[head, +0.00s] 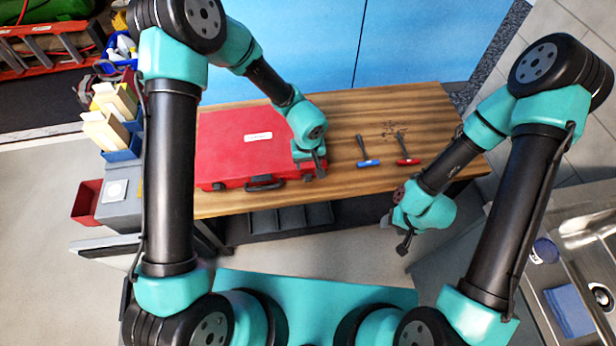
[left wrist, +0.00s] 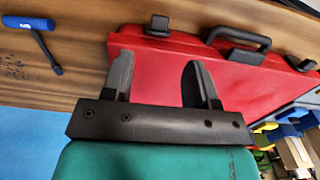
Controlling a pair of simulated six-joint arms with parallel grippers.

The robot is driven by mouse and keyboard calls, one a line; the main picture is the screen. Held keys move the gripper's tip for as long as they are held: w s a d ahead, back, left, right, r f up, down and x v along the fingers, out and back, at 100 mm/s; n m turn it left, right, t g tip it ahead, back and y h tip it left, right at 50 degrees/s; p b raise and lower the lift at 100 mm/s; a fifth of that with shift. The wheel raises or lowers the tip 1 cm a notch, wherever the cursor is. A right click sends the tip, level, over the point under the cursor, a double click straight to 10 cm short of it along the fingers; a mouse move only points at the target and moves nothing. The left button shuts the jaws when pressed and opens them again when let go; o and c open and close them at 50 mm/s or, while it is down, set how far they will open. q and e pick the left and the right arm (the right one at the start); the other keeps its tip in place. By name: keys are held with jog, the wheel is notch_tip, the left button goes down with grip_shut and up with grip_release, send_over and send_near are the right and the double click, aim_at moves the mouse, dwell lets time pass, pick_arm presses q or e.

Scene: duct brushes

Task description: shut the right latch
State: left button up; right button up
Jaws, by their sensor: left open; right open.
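The red case (head: 240,140) lies with its lid down on the wooden table. Its right latch (left wrist: 158,26) is a dark tab on the front edge in the left wrist view; whether it is shut is hard to tell. The left latch (left wrist: 300,63) is on the far side of the black handle (left wrist: 238,38). My left gripper (head: 316,162) is open and empty over the case's right front part, close to the right latch, with its fingers (left wrist: 160,80) apart over the red lid. My right gripper (head: 396,233) is open and empty in front of the table's right part.
A blue-handled tool (head: 368,162) and a red-handled tool (head: 406,160) lie on the table (head: 350,110) right of the case. Bins with boxes (head: 118,150) stand left of the table. A sink counter (head: 570,250) is at the right.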

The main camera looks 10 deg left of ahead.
aim_at(308, 179)
pick_arm(q)
notch_tip(308, 179, down, 10)
jog(key=shift+r, duration=0.15)
dwell(0.3)
jog(key=c, duration=0.6)
